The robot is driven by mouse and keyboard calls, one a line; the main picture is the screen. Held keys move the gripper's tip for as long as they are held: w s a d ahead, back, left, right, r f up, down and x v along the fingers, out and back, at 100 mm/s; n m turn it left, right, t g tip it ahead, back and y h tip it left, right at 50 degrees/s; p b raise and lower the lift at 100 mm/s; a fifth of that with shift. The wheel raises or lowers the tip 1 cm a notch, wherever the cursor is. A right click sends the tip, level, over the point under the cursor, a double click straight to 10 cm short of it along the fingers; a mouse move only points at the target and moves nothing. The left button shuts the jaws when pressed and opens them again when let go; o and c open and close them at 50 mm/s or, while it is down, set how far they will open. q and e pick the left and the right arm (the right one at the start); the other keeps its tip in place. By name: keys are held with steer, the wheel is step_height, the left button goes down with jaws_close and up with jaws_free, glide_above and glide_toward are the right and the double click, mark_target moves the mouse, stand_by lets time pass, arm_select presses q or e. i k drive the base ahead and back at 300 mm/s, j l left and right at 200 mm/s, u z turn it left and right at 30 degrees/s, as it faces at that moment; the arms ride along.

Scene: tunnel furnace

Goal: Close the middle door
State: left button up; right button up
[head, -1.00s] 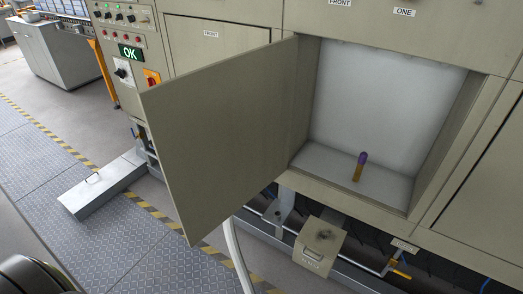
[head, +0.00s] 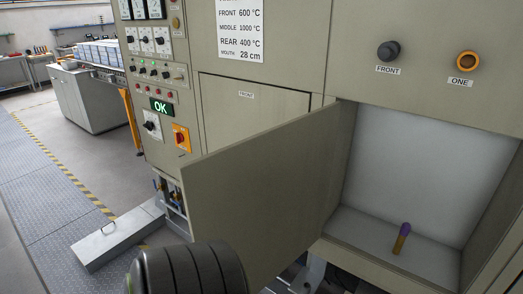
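A large beige door (head: 262,193) in the head view stands wide open, hinged at the left edge of a white-lined compartment (head: 429,170). It juts out towards me, and its lower part is cut off by the frame and a black ribbed part of mine. No label shows on it, but it stands right of the shut door (head: 255,125) labelled FRONT, so it appears to be the middle one. A short rod (head: 401,238) with a purple top and yellow-brown lower part stands tilted on the compartment floor. Neither gripper is visible; nothing visibly grips the door.
A control panel (head: 156,85) with a lit OK sign is left of the doors. A grey metal box (head: 118,236) with a handle lies on the floor at lower left. Black and orange knobs sit above the compartment. The walkway at left is clear.

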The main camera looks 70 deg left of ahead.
mark_target(264, 194)
steer(key=k+j, duration=0.1)
steer(key=j, duration=0.35)
steer(key=k+j, duration=0.1)
steer(key=j, duration=0.4)
steer(key=k+j, duration=0.1)
steer(key=j, duration=0.35)
steer(key=k+j, duration=0.1)
steer(key=j, duration=0.4)
steer(key=k+j, duration=0.1)
steer(key=j, duration=0.35)
